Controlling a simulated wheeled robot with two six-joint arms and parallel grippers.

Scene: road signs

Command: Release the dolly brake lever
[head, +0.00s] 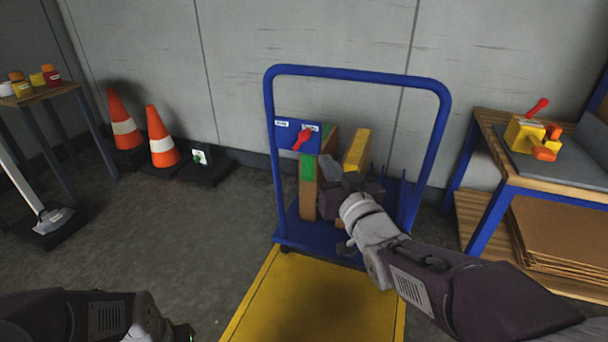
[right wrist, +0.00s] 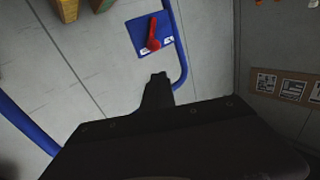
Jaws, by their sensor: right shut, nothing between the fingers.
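The blue dolly (head: 312,232) stands against the wall, with a tall blue handle frame (head: 358,73). A blue panel (head: 284,137) on its left post carries two small white labels and the red brake lever (head: 303,138). The lever is tilted up and to the right. The lever (right wrist: 152,36) also shows on the panel (right wrist: 139,31) in the right wrist view. My right gripper (head: 328,168) is shut and empty, below and right of the lever, apart from it; its closed fingertips show in the wrist view (right wrist: 158,78). My left arm is at the bottom left, its fingers not visible.
Boxes (head: 357,150) stand on the dolly behind my right gripper. A yellow floor mat (head: 310,305) lies in front. Traffic cones (head: 161,138) stand left. A workbench (head: 481,118) with a yellow block and red lever stands right.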

